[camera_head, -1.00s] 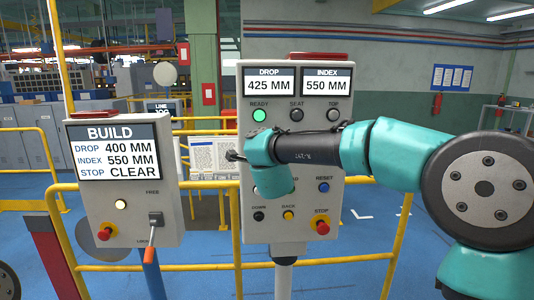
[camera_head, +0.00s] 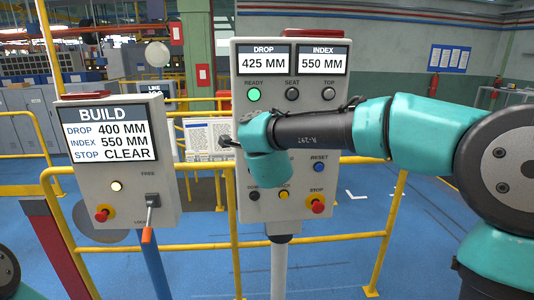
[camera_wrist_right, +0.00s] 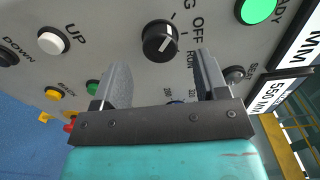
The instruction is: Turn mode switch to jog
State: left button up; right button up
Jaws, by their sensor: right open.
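The mode switch (camera_wrist_right: 160,40) is a round black knob in the right wrist view, on a grey panel. Its white pointer mark tilts up and right, toward the OFF label. A partly cut-off label ending in G lies above it, and RUN is beside the right finger. My right gripper (camera_wrist_right: 161,61) is open, its two grey fingers apart and just below the knob in the picture, not closed on it. My left gripper is not in view.
A green READY lamp (camera_head: 254,95) and white UP button (camera_wrist_right: 51,42) sit around the switch. A red STOP button (camera_head: 317,205) is at the panel's lower right. The BUILD panel (camera_head: 100,185) with a lever stands left.

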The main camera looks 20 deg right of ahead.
jog(key=v, duration=1.3)
jog(key=w+f+n+g+y, duration=0.2)
jog(key=f+n, duration=0.2)
jog(key=f, duration=0.8)
jog(key=w+d+f+n+g+y, duration=0.15)
jog(key=f+n, duration=0.25)
jog(key=f, duration=0.9)
jog(key=w+f+n+g+y, duration=0.25)
jog(key=f+n, duration=0.25)
jog(key=f, duration=0.7)
jog(key=s+f+n+g+y, duration=0.1)
jog(key=s+f+n+g, duration=0.2)
jog(key=s+f, duration=0.8)
jog(key=s+d+f+n+g+y, duration=0.1)
jog(key=s+f+n+g, duration=0.2)
jog(key=s+f+g, duration=0.4)
jog(key=s+f, duration=0.4)
jog(key=f, duration=0.4)
jog(key=shift+d+f+g, duration=0.3)
jog(key=shift+f, duration=0.1)
